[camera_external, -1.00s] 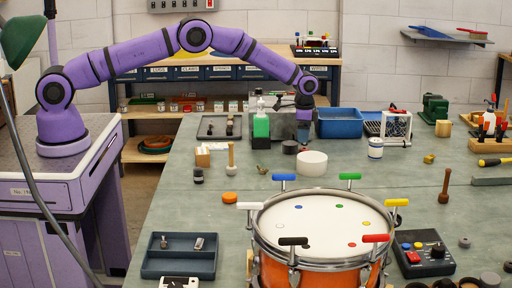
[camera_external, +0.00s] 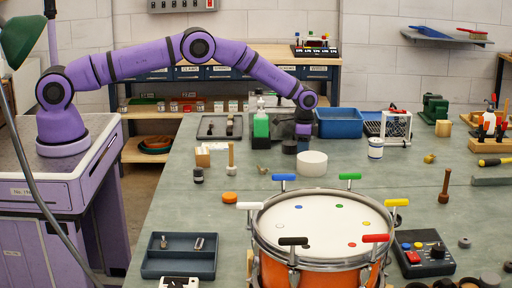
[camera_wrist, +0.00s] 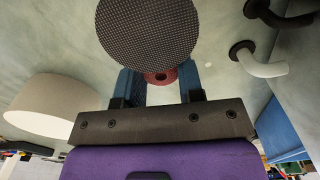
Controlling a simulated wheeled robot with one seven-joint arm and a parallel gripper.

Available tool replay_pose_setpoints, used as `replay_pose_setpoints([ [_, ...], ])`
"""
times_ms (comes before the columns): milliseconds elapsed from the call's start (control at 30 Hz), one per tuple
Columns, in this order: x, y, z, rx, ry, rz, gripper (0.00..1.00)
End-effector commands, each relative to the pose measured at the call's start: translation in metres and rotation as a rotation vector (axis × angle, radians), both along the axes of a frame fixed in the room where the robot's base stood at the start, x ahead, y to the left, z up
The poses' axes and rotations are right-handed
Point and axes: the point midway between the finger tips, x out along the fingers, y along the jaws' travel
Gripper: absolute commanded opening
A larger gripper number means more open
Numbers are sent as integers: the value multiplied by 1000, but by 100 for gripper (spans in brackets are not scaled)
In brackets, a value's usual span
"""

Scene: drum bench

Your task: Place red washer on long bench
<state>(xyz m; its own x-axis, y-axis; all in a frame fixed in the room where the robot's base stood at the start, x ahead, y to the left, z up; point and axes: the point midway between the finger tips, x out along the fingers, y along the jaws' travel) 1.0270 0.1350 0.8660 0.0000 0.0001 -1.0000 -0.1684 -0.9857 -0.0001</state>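My gripper (camera_external: 303,141) points straight down just above the far part of the bench, right of a dark round piece. In the wrist view its two blue fingers (camera_wrist: 162,82) are spread apart. The red washer (camera_wrist: 161,78) shows between the fingertips, partly covered by a dark mesh-topped round piece (camera_wrist: 146,32). I see no clear grip on the washer. It is hidden in the external view. The long bench (camera_external: 210,222) is the grey-green table bearing the drum.
A white cylinder (camera_external: 312,164) stands close by, in front of my gripper. The dark round piece (camera_external: 289,147) is just left of it. A blue bin (camera_external: 339,123) and a white-framed rack (camera_external: 397,127) stand to the right. The drum (camera_external: 318,232) fills the front middle.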

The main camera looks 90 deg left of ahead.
Motion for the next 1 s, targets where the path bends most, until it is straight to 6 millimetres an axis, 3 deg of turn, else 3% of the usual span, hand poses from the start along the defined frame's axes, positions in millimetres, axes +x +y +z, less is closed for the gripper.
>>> replay_pose_setpoints([
  [433, 0, 0, 8, 0, -2, 0, 8],
  [800, 0, 0, 72, 1, -2, 0, 8],
  [1000, -1, -2, 96, 0, -1, 1, 8],
])
